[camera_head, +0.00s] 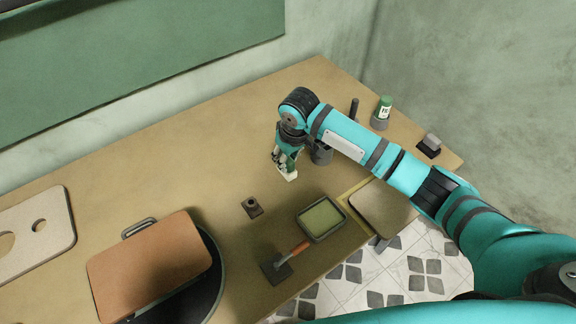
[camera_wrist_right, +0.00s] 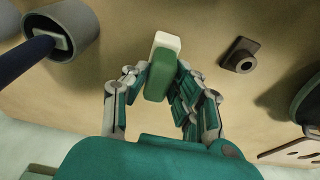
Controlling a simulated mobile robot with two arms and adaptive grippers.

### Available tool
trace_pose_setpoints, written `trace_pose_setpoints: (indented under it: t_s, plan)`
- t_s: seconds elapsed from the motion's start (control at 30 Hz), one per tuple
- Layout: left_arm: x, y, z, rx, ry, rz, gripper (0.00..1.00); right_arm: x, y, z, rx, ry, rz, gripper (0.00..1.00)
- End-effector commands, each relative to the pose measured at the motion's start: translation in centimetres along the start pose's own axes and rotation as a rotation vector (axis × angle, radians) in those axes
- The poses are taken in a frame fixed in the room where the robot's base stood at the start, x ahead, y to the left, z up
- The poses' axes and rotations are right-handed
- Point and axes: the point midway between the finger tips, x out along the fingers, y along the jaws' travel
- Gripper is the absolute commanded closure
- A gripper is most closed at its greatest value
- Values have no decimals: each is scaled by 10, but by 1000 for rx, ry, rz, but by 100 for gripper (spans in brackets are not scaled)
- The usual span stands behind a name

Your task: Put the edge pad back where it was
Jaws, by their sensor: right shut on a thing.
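The edge pad, a small block with a white face and a green body, is in my right gripper. It shows as a white end (camera_head: 287,175) below the fingers in the head view, and as a white and green block (camera_wrist_right: 160,70) in the wrist view. My right gripper (camera_head: 285,161) is shut on it, with a fingertip on each side of the green part (camera_wrist_right: 161,74). The pad is over the bare table, left of a grey cup (camera_head: 321,153); I cannot tell whether it touches the table. My left gripper is not in view.
A dark square block with a hole (camera_head: 252,207), a green-filled tray (camera_head: 321,218) and an orange-handled tool (camera_head: 288,262) lie nearer. A green bottle (camera_head: 384,107) and a dark block (camera_head: 429,146) stand right. Brown board (camera_head: 150,262) at left. Bare table (camera_head: 190,165) lies left of the gripper.

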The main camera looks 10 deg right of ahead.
Motion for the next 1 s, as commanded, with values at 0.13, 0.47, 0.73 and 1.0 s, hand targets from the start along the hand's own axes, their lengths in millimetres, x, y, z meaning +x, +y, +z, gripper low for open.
trace_pose_setpoints:
  t_s: [0.13,0.47,0.73,1.0]
  plan:
    - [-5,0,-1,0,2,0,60,17,0,5,1,-3,1,100]
    - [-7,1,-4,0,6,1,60,38,0,8,0,1,0,100]
    - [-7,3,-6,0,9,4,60,41,0,9,0,1,0,70]
    - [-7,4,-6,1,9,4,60,41,0,9,0,0,0,52]
